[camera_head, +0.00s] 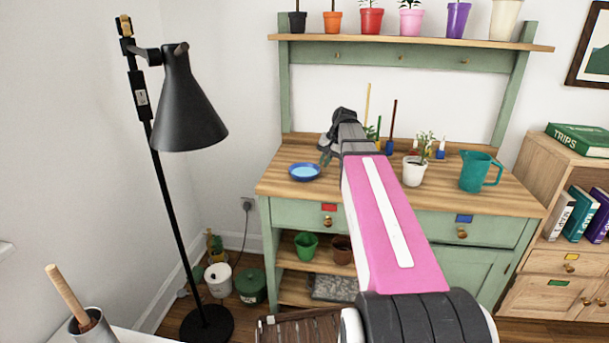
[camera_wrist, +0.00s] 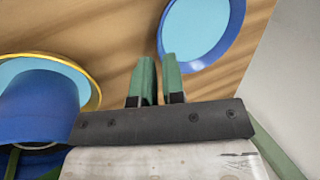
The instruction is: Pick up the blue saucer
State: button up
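The blue saucer (camera_head: 304,172) lies flat on the wooden bench top, near its left end. It has a dark blue rim and a light blue inside, and it also shows at the top of the wrist view (camera_wrist: 197,30), partly cut off. My gripper (camera_head: 325,158) is just right of the saucer in the head view. In the wrist view its green fingers (camera_wrist: 160,62) stand a little apart with nothing between them. The right finger's tip overlaps the saucer's near rim in the picture; I cannot tell whether they touch.
A blue thing (camera_wrist: 40,95) with a yellow-rimmed, light blue dish fills the left of the wrist view. A white pot with a plant (camera_head: 413,172) and a teal jug (camera_head: 478,172) stand right of my arm. Potted plants line the shelf (camera_head: 420,42). A black lamp (camera_head: 187,110) stands left.

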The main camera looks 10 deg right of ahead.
aim_at(304, 172)
jog(key=x, duration=0.4)
jog(key=shift+w+a+f, duration=0.15)
jog(key=shift+a+f, duration=0.05)
jog(key=shift+f, duration=0.15)
grip_shut()
jog(key=shift+r, duration=0.2)
